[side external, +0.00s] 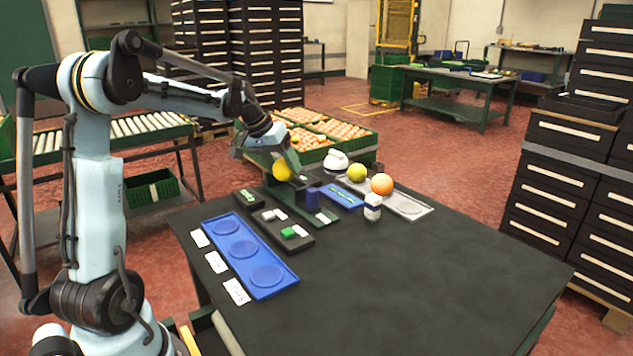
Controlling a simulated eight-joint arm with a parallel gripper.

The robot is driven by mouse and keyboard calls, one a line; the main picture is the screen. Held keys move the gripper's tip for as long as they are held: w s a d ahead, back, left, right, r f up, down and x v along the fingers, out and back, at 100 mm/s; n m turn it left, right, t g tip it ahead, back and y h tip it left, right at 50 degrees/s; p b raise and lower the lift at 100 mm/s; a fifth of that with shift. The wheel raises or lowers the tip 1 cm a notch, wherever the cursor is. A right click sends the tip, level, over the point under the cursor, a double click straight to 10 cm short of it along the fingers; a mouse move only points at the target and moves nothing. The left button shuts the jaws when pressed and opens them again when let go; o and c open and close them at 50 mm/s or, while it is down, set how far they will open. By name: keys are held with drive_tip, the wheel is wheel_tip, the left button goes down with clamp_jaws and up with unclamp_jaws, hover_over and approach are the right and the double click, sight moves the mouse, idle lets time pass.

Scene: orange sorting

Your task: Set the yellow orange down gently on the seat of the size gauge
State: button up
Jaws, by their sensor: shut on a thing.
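My gripper (287,165) is shut on the yellow orange (282,170) and holds it over the far left part of the dark table. What looks like the size gauge (322,217), a dark green base with a blue upright cylinder (312,198), stands just below and right of the fruit. Its seat is not clearly visible, partly behind my gripper. I cannot tell whether the orange touches anything below it.
A blue tray (271,294) with round recesses lies at the near left beside white labels. A yellow-green fruit (357,173) and an orange one (381,184) sit at a grey tray (417,210). The table's right side is clear.

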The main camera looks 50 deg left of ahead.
drive_tip(key=shift+s+a+f, duration=0.15)
drive_tip(key=shift+s+f, duration=0.1)
drive_tip(key=shift+f, duration=0.3)
drive_tip(key=shift+s+a+f, duration=0.15)
drive_tip(key=shift+s+f, duration=0.1)
drive_tip(key=shift+f, duration=0.25)
drive_tip(key=o, duration=1)
drive_tip(key=shift+c, duration=0.8)
drive_tip(key=shift+o, duration=0.3)
drive_tip(key=shift+r, duration=1.3)
drive_tip(key=shift+o, duration=0.6)
drive_tip(key=shift+r, duration=0.25)
drive_tip(key=shift+w+d+r, duration=0.1)
drive_tip(key=shift+r, duration=2.4)
